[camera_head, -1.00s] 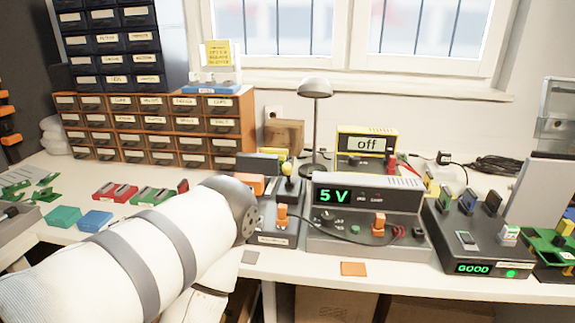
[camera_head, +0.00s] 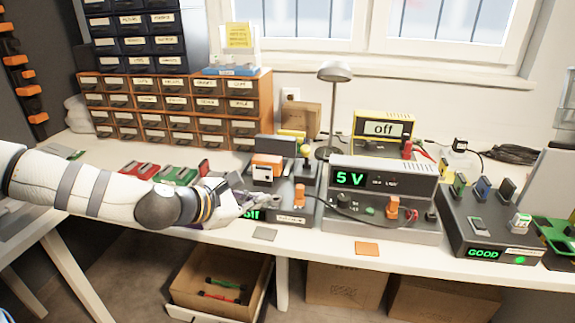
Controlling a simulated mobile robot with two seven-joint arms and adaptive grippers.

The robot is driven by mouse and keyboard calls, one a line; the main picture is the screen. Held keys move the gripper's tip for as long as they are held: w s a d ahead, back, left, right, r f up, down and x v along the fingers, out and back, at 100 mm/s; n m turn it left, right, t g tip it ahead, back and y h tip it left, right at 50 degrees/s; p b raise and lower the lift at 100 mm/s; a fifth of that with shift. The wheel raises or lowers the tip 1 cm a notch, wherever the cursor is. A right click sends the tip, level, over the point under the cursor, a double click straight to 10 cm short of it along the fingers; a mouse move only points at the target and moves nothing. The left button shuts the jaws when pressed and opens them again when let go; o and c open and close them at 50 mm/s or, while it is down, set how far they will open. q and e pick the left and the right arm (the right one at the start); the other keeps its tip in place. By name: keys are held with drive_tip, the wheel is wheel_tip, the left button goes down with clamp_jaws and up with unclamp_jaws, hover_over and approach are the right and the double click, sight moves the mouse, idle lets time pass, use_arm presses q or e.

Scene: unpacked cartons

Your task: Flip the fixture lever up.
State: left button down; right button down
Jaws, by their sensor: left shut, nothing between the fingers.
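The fixture (camera_head: 291,217) is a dark box with a white label on the bench, left of the power supply that reads 5 V (camera_head: 384,181). An orange-and-white block (camera_head: 265,168) sits at its back. A dark upright post with a yellow top (camera_head: 304,152) stands at its back right; I cannot tell for sure whether this is the lever. An orange plug (camera_head: 299,193) stands at its front right. My left gripper (camera_head: 241,203) is shut and empty at the fixture's left front, partly covering its green display. Contact is unclear. My right gripper is not in view.
A lamp (camera_head: 334,72) and a yellow meter reading off (camera_head: 383,130) stand behind. A black tester reading GOOD (camera_head: 485,240) is to the right. Red and green parts lie left, behind my arm. A grey tile (camera_head: 265,233) and an orange tile (camera_head: 367,248) lie near the front edge.

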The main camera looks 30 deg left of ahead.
sight(306, 157)
use_arm(q)
drive_tip(key=r+n, duration=0.1)
drive_tip(key=w+a+r+n+t, duration=0.1)
drive_tip(key=a+r+n, duration=0.1)
drive_tip(key=r, duration=0.1)
drive_tip(key=shift+w+a+r+t, duration=0.1)
drive_tip(key=shift+w+a+t, duration=0.1)
drive_tip(key=shift+w+t, duration=0.1)
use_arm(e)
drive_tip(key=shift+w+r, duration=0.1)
